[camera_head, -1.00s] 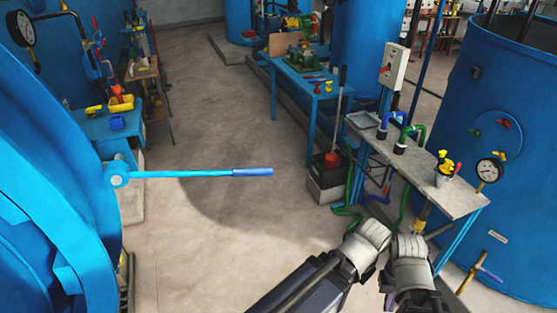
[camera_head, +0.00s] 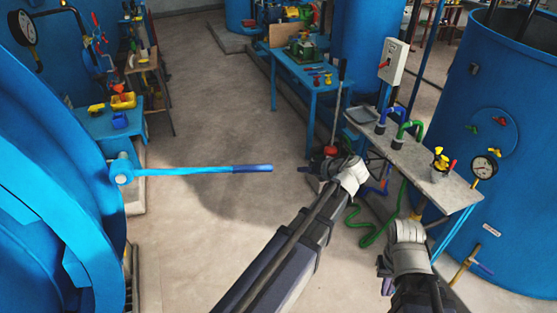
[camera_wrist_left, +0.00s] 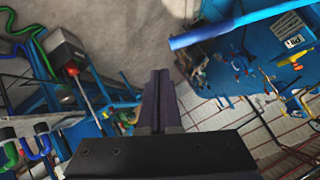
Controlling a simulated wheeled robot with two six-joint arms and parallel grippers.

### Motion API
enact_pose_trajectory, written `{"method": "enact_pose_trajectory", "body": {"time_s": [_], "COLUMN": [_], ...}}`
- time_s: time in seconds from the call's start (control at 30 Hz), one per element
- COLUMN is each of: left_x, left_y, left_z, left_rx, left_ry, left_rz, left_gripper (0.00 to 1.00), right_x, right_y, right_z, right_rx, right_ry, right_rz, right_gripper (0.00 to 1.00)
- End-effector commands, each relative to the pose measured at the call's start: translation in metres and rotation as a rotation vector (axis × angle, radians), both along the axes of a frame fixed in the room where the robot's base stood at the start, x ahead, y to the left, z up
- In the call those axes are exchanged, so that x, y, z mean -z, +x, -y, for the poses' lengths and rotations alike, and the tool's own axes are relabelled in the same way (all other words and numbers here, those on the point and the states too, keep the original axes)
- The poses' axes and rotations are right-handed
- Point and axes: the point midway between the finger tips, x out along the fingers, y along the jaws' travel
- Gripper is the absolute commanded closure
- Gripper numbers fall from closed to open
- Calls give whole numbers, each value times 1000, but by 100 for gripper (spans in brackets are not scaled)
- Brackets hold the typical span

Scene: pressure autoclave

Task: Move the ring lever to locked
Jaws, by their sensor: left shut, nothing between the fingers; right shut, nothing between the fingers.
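The ring lever (camera_head: 190,171) is a light blue bar with a darker blue grip (camera_head: 252,168). It sticks out nearly level to the right from a pivot on the big blue round autoclave (camera_head: 55,190) at the left. My left gripper (camera_head: 304,169) is shut and empty, a little to the right of the grip's end and apart from it in the picture. In the left wrist view its closed fingers (camera_wrist_left: 160,78) point up, and the lever (camera_wrist_left: 240,24) crosses the upper right. My right gripper (camera_head: 386,287) is shut and empty at the lower right, partly hidden by its wrist.
A grey-topped bench (camera_head: 425,170) with hoses and a gauge stands at the right, before a large blue tank (camera_head: 500,130). Blue tables (camera_head: 315,72) with tools stand farther back. The floor (camera_head: 200,100) around the lever is clear.

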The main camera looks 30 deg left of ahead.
Motion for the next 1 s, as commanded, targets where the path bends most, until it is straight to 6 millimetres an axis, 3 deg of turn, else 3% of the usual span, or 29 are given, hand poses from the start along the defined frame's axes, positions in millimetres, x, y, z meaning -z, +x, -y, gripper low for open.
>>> {"method": "enact_pose_trajectory", "body": {"time_s": [0.03,0.13,0.5,0.67,1.0], "left_x": [-11,-22,-23,-14,22], "left_y": [11,18,19,24,48], "left_z": [-11,-23,-26,-36,-90], "left_rx": [-21,-43,-49,-51,-51], "left_ry": [26,59,67,68,67], "left_rz": [39,90,104,102,103], "left_gripper": [100,100,100,100,100], "right_x": [-4,-5,-4,5,41], "right_y": [0,0,0,0,0], "right_z": [0,0,0,0,0], "right_rx": [0,0,0,0,0], "right_ry": [0,0,0,0,0], "right_rz": [0,0,0,0,0], "right_gripper": [100,100,100,100,100]}}
